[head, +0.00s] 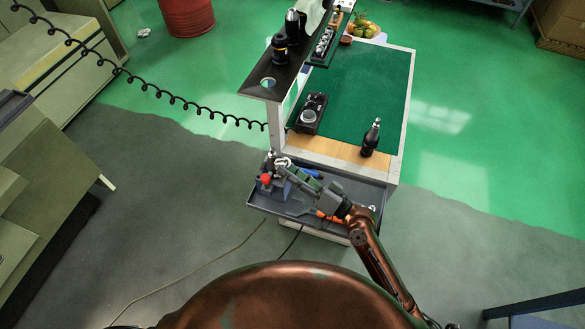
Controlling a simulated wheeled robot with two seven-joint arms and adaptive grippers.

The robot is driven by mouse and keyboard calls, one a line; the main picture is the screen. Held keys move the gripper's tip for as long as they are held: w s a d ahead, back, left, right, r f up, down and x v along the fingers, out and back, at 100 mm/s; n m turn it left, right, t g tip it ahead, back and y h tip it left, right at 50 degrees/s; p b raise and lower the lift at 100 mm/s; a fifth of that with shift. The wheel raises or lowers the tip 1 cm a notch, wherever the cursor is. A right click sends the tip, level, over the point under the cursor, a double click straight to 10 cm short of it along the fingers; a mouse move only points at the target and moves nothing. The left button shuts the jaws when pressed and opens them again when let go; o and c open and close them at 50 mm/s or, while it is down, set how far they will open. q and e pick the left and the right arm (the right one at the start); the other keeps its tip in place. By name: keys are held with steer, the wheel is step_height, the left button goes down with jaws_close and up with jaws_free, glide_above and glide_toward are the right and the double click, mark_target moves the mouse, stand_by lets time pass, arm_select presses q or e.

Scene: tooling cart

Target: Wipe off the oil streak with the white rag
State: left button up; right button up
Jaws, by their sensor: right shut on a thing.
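My right gripper (291,172) reaches in from the lower right over the cart's low grey tray (263,204). It is shut on a small whitish thing (282,161) at the tray's back left. That thing is too small and too covered to tell whether it is the white rag. A larger white, cloth-like thing (314,13) is at the top of the raised dark shelf, cut by the picture's edge. I cannot make out an oil streak. My left gripper is not in view.
A red-topped thing (265,179) and orange and blue tools lie in the tray. A coiled cable (180,100) hangs left.

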steer(key=shift+s+a, duration=0.1)
steer(key=shift+a, duration=0.1)
steer(key=d, duration=0.2)
steer(key=s+d+b, duration=0.1)
steer(key=d, duration=0.1)
steer(key=shift+d+r, duration=0.1)
steer(key=shift+r, duration=0.05)
steer(key=shift+s+d+r+b, duration=0.15)
steer(key=shift+s+d+b, duration=0.1)
steer(key=shift+d, duration=0.15)
steer(key=shift+s+d+r+b, duration=0.15)
steer(key=shift+d+b, duration=0.1)
steer(key=shift+d, duration=0.15)
steer(key=d, duration=0.1)
steer(key=d+b, duration=0.1)
steer(key=shift+s+d+r, duration=0.2)
steer(key=shift+s+d, duration=0.2)
